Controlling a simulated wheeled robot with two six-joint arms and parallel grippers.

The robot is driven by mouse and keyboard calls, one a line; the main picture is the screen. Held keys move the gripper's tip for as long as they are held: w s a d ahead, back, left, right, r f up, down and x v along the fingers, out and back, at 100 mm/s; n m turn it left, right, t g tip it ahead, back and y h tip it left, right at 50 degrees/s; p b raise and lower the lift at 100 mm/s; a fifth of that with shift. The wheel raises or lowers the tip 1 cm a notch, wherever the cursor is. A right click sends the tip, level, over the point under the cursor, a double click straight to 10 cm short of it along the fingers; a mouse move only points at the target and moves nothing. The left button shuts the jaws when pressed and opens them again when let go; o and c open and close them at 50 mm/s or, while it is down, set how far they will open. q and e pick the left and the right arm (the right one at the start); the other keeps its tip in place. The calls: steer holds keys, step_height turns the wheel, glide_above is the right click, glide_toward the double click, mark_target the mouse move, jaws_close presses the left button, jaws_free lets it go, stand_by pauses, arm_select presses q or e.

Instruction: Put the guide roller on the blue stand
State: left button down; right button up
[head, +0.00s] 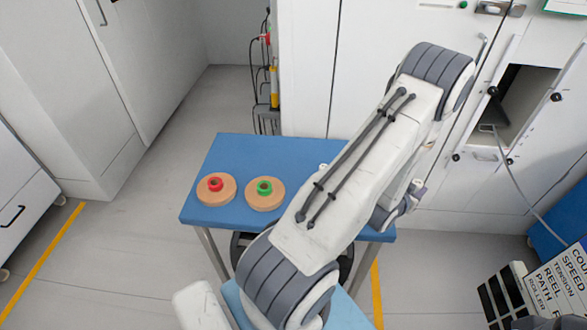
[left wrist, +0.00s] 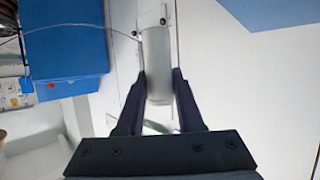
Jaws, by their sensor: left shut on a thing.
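My left gripper (left wrist: 159,76) is shut on a pale grey cylinder, which looks like the guide roller (left wrist: 157,55), in the left wrist view. The roller lies between the two dark fingers and reaches out past their tips, with a light end piece at its far end. In the head view my left arm crosses the middle and hides the roller; the fingertips cannot be made out there. A blue block-like thing (left wrist: 65,40) at the left of the wrist view may be the blue stand; another blue thing (head: 572,232) shows at the right edge of the head view. My right gripper is not in view.
A blue table (head: 232,150) bears a wooden disc with a red hub (head: 216,187) and one with a green hub (head: 265,190). A printed sign (head: 560,285) stands at lower right. White cabinets line the back, with an open recess (head: 520,105). Floor at left is clear.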

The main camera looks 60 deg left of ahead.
arm_select(q)
steer(key=w+a+r+n+y+p, duration=0.2)
steer(key=w+a+r, duration=0.2)
steer(key=a+r, duration=0.5)
steer(key=shift+g, duration=0.3)
steer(key=a+f+p, duration=0.1)
steer(key=a+f, duration=0.2)
steer(key=a, duration=0.1)
steer(key=a+f+p, duration=0.2)
steer(key=a+f, duration=0.2)
steer(key=a+f+p, duration=0.1)
steer(key=a+f, duration=0.3)
steer(key=a, duration=0.1)
steer(key=shift+w+f, duration=0.1)
steer(key=shift+w, duration=0.05)
steer(key=shift+f, duration=0.3)
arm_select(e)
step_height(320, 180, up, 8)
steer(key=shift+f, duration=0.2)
arm_select(q)
steer(key=shift+f, duration=0.15)
steer(key=c, duration=0.5)
jaws_free()
steer(key=shift+c, duration=0.2)
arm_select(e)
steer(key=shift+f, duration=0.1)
